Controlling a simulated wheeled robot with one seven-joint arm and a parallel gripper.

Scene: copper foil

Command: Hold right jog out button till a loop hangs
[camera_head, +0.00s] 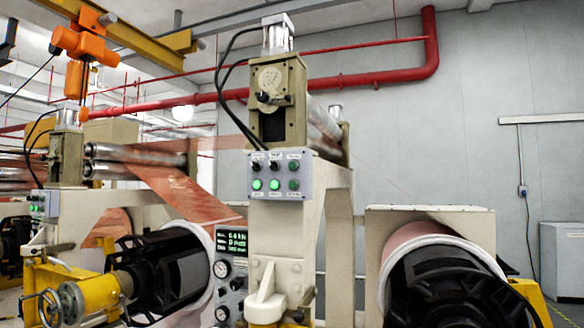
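A grey control panel (279,175) is fixed to the front of the middle cream machine stand. Its lower row has two lit green buttons, a left one (257,184) and a middle one (274,184), and a darker green button (293,184) at the right. Its upper row has two black knobs and a dark green button (293,166). The labels are too small to read, so I cannot tell which is right jog out. Copper foil (185,192) spans the left side, sloping toward the left roll. A copper roll (403,243) sits at the right. My gripper is not in view.
A display and gauge panel (231,270) stands below the control panel. A yellow chuck with a handwheel (85,298) is at lower left. An orange hoist (85,43) hangs at upper left. A grey cabinet (563,258) stands at far right.

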